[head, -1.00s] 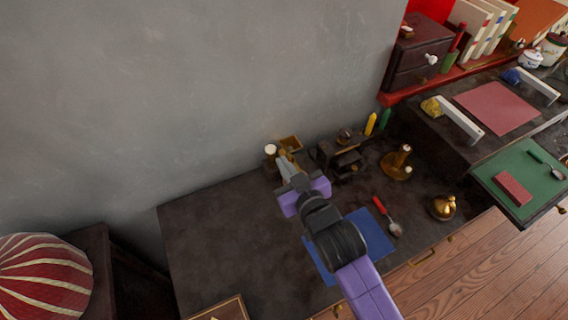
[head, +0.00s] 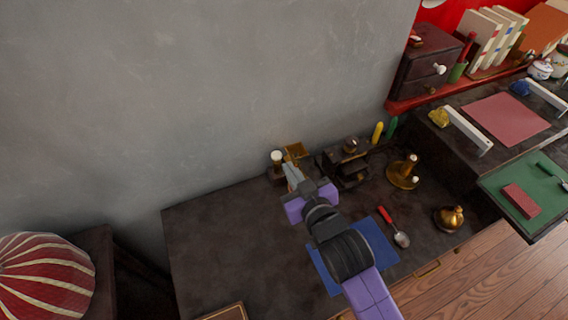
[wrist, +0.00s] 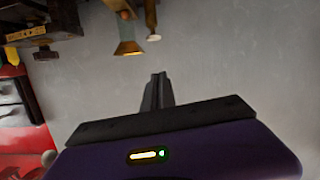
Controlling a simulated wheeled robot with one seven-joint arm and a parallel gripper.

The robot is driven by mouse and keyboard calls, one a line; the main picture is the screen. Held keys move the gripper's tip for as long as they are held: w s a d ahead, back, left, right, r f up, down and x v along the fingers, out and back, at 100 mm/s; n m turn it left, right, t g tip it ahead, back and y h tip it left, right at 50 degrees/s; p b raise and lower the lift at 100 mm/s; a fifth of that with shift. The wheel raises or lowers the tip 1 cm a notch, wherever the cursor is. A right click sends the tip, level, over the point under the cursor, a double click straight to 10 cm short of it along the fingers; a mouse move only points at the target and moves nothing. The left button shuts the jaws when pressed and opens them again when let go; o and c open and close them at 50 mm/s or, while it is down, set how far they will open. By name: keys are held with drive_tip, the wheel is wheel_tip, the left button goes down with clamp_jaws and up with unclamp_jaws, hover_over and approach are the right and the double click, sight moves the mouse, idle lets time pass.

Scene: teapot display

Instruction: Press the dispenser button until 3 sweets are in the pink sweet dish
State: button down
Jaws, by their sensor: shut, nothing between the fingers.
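What looks like the dispenser, with a square brass hopper (head: 297,150), stands at the back of the dark counter against the grey wall. A white-topped post (head: 277,156) stands just left of it. In the wrist view the hopper (wrist: 128,46) and the white-tipped post (wrist: 153,22) hang upside down, beyond my fingers. My gripper (head: 289,169) is shut and empty, in front of them. In the wrist view its fingertips (wrist: 158,76) appear below and apart from the hopper in the picture. I cannot make out the button, the pink sweet dish or any sweets; my gripper hides part of this area.
A dark wooden device (head: 345,165) stands close on the right, with a brass candlestick-like stand (head: 403,174) beyond. A blue mat (head: 379,240), a red-handled spoon (head: 399,238) and a brass pot (head: 449,218) lie nearer.

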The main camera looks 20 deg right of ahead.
drive_tip(key=shift+s+r, duration=0.1)
drive_tip(key=shift+r, duration=0.2)
hover_over(277, 155)
drive_tip(key=s, duration=0.2)
wheel_tip(277, 155, down, 2)
drive_tip(key=shift+s+a+f+p, duration=0.1)
drive_tip(key=shift+a+f+p, duration=0.1)
drive_tip(key=shift+f, duration=0.9)
drive_tip(key=shift+a+f+p, duration=0.1)
drive_tip(key=shift+f+p, duration=0.1)
drive_tip(key=shift+f, duration=0.85)
